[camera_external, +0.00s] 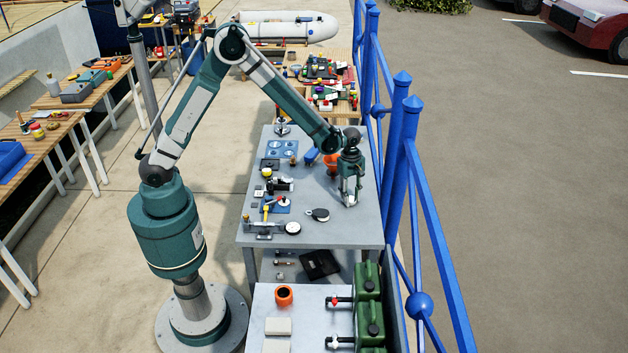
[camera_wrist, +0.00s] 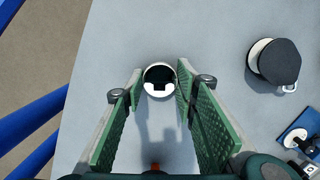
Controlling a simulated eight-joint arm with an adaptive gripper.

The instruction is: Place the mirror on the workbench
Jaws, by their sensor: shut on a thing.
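My gripper (camera_external: 349,198) points down over the right part of the grey workbench (camera_external: 340,228). In the wrist view its green-padded fingers (camera_wrist: 160,88) close on a small round thing with a white rim and a dark face, which I take to be the mirror (camera_wrist: 151,91). The mirror is at the fingertips, close to the bench top; I cannot tell whether it touches. In the external view the fingers hide most of it.
A black-and-white round piece (camera_external: 318,215) lies left of my gripper. A blue mat (camera_external: 276,207) with small parts is farther left, and an orange item (camera_external: 331,162) stands behind. A blue railing (camera_external: 400,150) runs along the right side. The bench's front right is clear.

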